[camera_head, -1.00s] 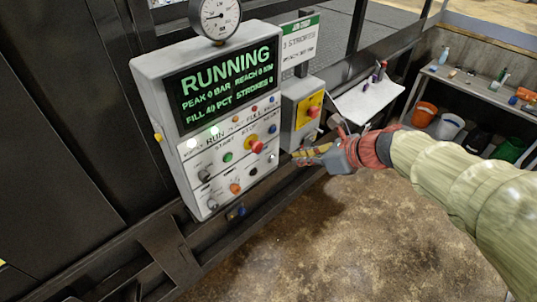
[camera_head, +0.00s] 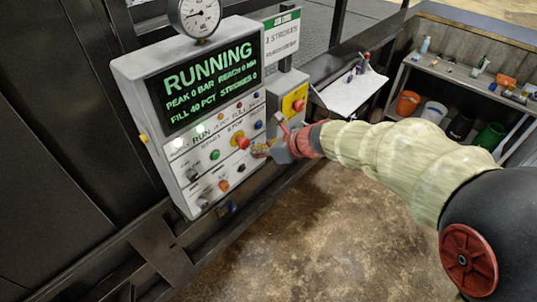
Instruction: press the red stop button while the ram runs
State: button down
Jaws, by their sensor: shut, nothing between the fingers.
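The red stop button (camera_head: 243,142) is a mushroom head on a yellow plate, at the right of the control panel (camera_head: 198,198). The panel's screen (camera_head: 212,85) reads RUNNING, with peak 0 bar, reach 0, fill 40 pct and strokes 0. My gripper (camera_head: 256,152) is shut and empty, its fingertips just right of and slightly below the stop button. In this view I cannot tell how large the gap to the button is. The ram itself is not in view.
A green start button (camera_head: 214,155) and an orange knob (camera_head: 223,185) sit on the same panel. A yellow box with a red button (camera_head: 298,105) stands behind to the right. A gauge (camera_head: 196,16) tops the panel. A shelf (camera_head: 470,85) with buckets stands at far right.

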aim_at(242, 142)
jog(key=shift+w+a, duration=0.3)
jog(key=shift+a, duration=0.15)
jog(key=shift+w+a+r, duration=0.1)
jog(key=shift+w+a, duration=0.5)
jog(key=shift+a, duration=0.15)
